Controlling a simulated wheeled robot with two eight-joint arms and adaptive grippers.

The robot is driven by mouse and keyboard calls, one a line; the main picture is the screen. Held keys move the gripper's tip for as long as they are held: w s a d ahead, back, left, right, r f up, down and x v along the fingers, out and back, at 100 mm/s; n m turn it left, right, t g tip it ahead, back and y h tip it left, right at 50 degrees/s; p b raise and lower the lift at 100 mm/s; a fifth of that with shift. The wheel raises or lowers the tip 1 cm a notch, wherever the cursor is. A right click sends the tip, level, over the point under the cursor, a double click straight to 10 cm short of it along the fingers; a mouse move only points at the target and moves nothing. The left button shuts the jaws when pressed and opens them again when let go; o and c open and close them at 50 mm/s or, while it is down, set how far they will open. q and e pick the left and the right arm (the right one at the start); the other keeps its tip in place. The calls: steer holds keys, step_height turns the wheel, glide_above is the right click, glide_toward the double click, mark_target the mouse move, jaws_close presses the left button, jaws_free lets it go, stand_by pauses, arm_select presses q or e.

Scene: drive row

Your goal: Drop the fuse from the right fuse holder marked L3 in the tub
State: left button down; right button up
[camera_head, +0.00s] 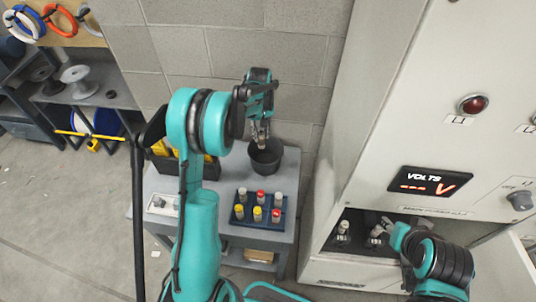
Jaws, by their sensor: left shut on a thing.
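My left gripper (261,128) is shut on a small pale fuse (262,143), held just above or at the mouth of the dark round tub (266,163). The tub stands on the grey cart, and its inside is mostly hidden. My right gripper (385,227) is at the low opening of the grey cabinet, by a fuse holder (375,238). Its fingers are too small and covered to tell if they are open or shut. Another holder (343,228) shows to the left in the opening. The holder markings cannot be read.
A blue rack (241,221) with several red, yellow and white capped fuses sits on the cart (287,190). A black bin with yellow things (204,166) is behind my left arm. The cabinet (400,120) fills the right, with a red lamp (473,104) and volts display (428,183).

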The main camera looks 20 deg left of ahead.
mark_target(261, 143)
arm_select(q)
step_height(261, 143, down, 6)
steer(key=b, duration=0.3)
steer(key=shift+r, duration=0.1)
steer(key=c, duration=1.2)
jaws_free()
steer(key=shift+r, duration=0.15)
step_height(261, 143, up, 12)
steer(key=shift+f, duration=0.1)
